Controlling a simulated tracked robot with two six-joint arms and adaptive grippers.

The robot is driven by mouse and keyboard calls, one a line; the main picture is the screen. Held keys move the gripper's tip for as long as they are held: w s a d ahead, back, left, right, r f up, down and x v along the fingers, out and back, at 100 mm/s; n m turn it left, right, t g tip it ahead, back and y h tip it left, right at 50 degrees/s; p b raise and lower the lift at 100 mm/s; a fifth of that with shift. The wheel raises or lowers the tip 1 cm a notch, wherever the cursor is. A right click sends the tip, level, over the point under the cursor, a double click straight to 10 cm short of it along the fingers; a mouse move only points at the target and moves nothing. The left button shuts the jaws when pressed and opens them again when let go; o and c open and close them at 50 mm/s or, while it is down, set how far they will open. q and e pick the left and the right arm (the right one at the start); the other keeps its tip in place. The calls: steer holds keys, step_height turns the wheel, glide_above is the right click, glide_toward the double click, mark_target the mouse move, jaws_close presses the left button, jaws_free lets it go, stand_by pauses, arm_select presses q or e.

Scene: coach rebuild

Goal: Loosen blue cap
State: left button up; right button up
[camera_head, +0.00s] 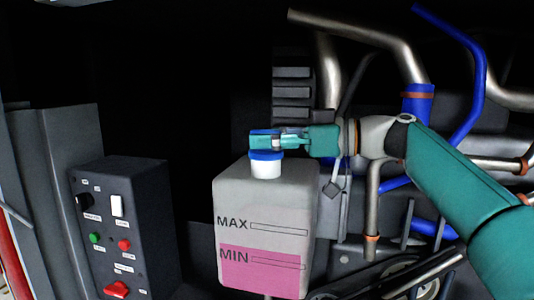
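The blue cap (266,155) sits on the white neck (266,169) of a pale, translucent tank (265,200). The tank is marked MAX and MIN, and pink liquid stands up to about the MIN mark. My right gripper (265,139) reaches in from the right, level, with its fingers pointing left. Its fingertips are right at the top of the cap and overlap its upper edge in the picture. I cannot tell whether they touch it or how far apart they are. My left gripper is not in view.
A dark control box (125,225) with a switch and green and red buttons stands to the left. Metal pipes (372,36) and blue hoses (470,85) crowd the right side behind my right arm. Between the box and the tank is a dark gap.

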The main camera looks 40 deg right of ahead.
jaws_close()
stand_by(0.3)
